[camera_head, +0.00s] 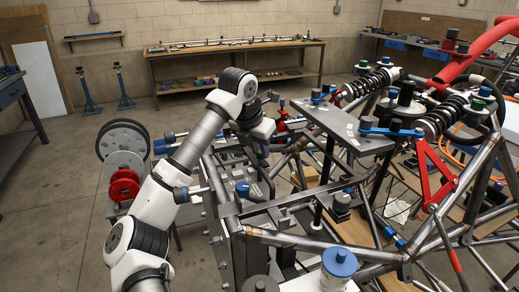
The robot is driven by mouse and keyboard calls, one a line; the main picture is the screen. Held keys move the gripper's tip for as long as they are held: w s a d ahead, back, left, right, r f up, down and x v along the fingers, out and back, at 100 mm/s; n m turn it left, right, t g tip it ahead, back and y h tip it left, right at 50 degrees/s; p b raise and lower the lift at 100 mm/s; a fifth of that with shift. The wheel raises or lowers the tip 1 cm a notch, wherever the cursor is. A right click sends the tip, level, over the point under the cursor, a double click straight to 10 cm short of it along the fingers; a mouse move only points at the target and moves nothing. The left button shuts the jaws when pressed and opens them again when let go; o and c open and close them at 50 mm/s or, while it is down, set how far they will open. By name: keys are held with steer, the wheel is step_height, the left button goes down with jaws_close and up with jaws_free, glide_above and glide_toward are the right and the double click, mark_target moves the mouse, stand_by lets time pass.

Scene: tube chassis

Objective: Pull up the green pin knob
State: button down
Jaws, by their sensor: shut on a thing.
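My arm reaches from the lower left to the chassis fixture, and my gripper (262,153) points down at its near left part. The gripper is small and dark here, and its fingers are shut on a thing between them. That thing is mostly hidden by the gripper and wrist; it appears to be the green pin knob, but little of it shows. I cannot tell from this view how far the pin is raised.
The tube chassis (330,245) fills the right side, with a grey plate (350,130), blue-capped clamps and black coil springs (440,118) close by. A red tube (480,50) rises at the right. A workbench (235,50) stands behind. Open floor (50,220) lies at left.

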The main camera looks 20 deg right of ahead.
steer(key=c, duration=1.5)
jaws_free()
steer(key=shift+r, duration=0.2)
steer(key=b+v, duration=0.2)
steer(key=v, duration=1.2)
steer(key=shift+f, duration=0.1)
